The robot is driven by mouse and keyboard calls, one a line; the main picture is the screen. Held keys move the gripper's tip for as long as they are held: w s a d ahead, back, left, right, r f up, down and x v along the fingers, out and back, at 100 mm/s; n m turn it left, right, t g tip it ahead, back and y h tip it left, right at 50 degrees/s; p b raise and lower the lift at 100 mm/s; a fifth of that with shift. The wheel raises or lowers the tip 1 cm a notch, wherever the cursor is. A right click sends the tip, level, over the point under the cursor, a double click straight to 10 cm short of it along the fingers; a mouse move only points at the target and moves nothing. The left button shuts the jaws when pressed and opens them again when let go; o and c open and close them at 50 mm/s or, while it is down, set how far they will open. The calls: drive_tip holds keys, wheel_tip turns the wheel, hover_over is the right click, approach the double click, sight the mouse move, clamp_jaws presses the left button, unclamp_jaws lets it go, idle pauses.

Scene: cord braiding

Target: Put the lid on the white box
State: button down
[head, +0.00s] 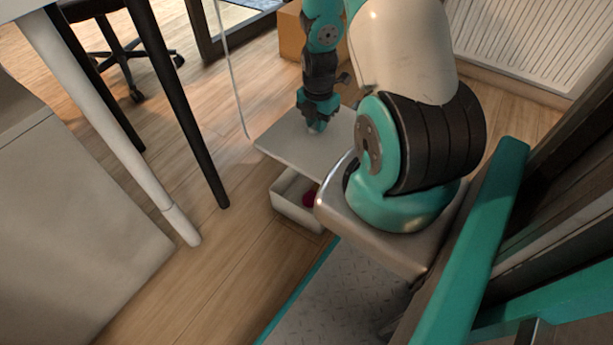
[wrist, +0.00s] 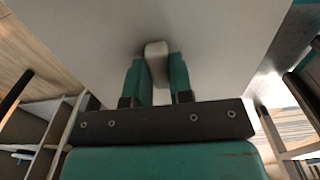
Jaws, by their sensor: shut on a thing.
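The white box (head: 296,214) stands on the wood floor, open at the top on its near side, with a dark red thing (head: 309,199) inside. The flat pale lid (head: 290,145) is above the box and covers part of it from view. My gripper (head: 319,124) is over the lid. In the wrist view my gripper (wrist: 157,75) is shut on the lid's small pale knob (wrist: 156,50), and the lid (wrist: 85,40) fills much of that view. My arm hides the lid's right part and the box's right side. I cannot tell the exact gap between lid and box.
A cardboard box (head: 293,40) stands behind my arm. A table with white and black legs (head: 188,130) is at the left, with a grey cabinet (head: 70,240) nearer. A thin white cord (head: 232,75) hangs left of the lid. A radiator (head: 535,35) is at the back right.

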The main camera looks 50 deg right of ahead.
wheel_tip(320, 180, down, 20)
drive_tip(key=b, duration=1)
drive_tip(key=shift+b, duration=0.35)
drive_tip(key=shift+f, duration=0.1)
drive_tip(key=shift+f, duration=0.6)
drive_tip(key=c, duration=1)
unclamp_jaws()
wheel_tip(320, 180, up, 14)
drive_tip(key=p, duration=0.7)
drive_tip(key=shift+w+f+p, duration=0.1)
drive_tip(key=shift+f+p, duration=0.15)
drive_tip(key=shift+p, duration=0.05)
